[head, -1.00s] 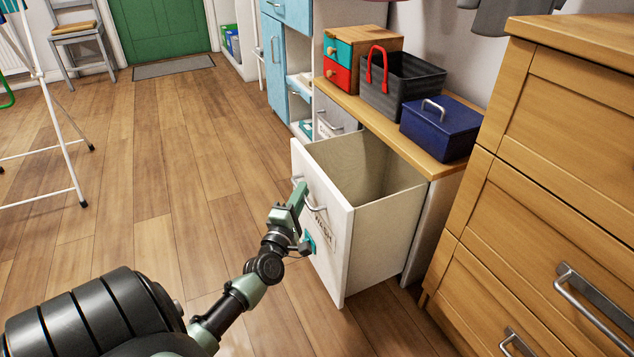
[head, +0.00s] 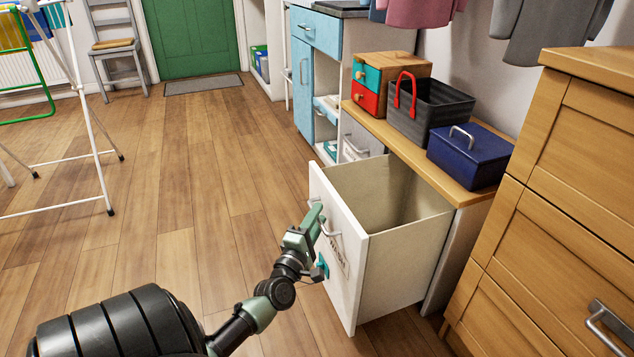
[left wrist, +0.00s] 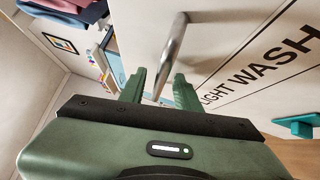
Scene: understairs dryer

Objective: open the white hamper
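The white hamper (head: 345,262) is a tall pull-out bin under the wooden counter. It stands pulled well out, with its hollow inside visible from above. Its front has a metal bar handle (head: 328,231) and a label; "LIGHT WASH" reads in the left wrist view. My left gripper (head: 317,212) is at this handle. In the left wrist view my left gripper's fingers (left wrist: 160,90) are apart, with the handle (left wrist: 172,50) passing between them and a gap showing. I cannot tell whether either finger touches it. My right gripper is not in view.
A grey hamper (head: 360,140) stands beyond, beside a blue cabinet (head: 318,75). The counter (head: 455,185) holds a blue box (head: 468,155), a dark basket (head: 430,108) and small drawers. A wooden dresser (head: 560,190) is close on the right. Floor left of the hamper is clear.

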